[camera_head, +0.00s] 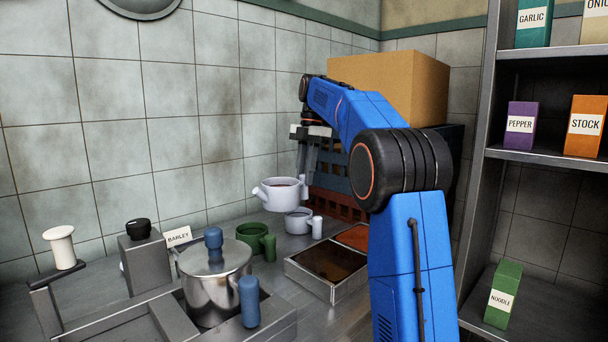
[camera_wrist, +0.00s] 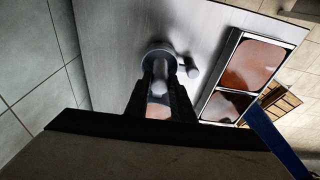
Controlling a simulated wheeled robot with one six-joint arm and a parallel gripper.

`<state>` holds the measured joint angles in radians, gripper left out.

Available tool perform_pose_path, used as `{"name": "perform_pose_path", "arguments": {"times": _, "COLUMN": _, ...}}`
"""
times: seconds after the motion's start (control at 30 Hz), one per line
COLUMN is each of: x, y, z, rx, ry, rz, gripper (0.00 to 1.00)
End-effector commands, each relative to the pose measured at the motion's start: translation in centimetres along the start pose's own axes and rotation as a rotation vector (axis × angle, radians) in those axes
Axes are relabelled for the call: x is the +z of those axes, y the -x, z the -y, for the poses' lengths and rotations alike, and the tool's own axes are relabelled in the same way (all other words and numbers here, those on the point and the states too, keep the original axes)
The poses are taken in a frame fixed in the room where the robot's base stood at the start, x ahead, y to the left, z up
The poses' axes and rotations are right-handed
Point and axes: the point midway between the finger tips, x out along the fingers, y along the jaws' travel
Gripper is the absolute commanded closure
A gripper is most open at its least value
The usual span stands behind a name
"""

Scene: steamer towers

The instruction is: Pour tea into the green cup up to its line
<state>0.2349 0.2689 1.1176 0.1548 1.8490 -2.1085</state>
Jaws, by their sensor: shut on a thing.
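My gripper (camera_head: 306,172) points down and is shut on the white teapot (camera_head: 281,194), holding it above the counter. The teapot looks about upright, with dark tea inside and its spout toward the left. In the wrist view my gripper (camera_wrist: 160,88) hides most of the pot. The green cup (camera_head: 250,233) stands on the counter, below and left of the teapot, with its handle to the right. Its line and its contents cannot be made out. A white cup (camera_head: 298,222) stands below the teapot and also shows in the wrist view (camera_wrist: 149,49).
A metal tray (camera_head: 333,293) with brown and orange compartments lies right of the cups. A steel pot (camera_head: 218,292) with blue knobs and a barley label (camera_head: 178,236) are at left. A cardboard box (camera_head: 396,82) and dark crates stand behind. Shelves (camera_head: 546,156) rise at right.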

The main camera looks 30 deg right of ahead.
Motion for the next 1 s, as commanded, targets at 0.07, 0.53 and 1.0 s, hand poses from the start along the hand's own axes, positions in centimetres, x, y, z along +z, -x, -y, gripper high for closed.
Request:
{"name": "perform_pose_path", "arguments": {"times": 0.07, "x": 0.0, "y": -0.5, "z": 0.1, "rx": 0.0, "ry": 0.001, "rz": 0.0, "gripper": 1.0}}
{"name": "perform_pose_path", "arguments": {"times": 0.53, "x": -0.2, "y": -1.4, "z": 0.0, "rx": 0.0, "ry": 0.002, "rz": 0.063, "gripper": 1.0}}
{"name": "perform_pose_path", "arguments": {"times": 1.0, "x": -1.6, "y": 1.5, "z": 0.0, "rx": -0.004, "ry": 0.002, "rz": 0.241, "gripper": 1.0}}
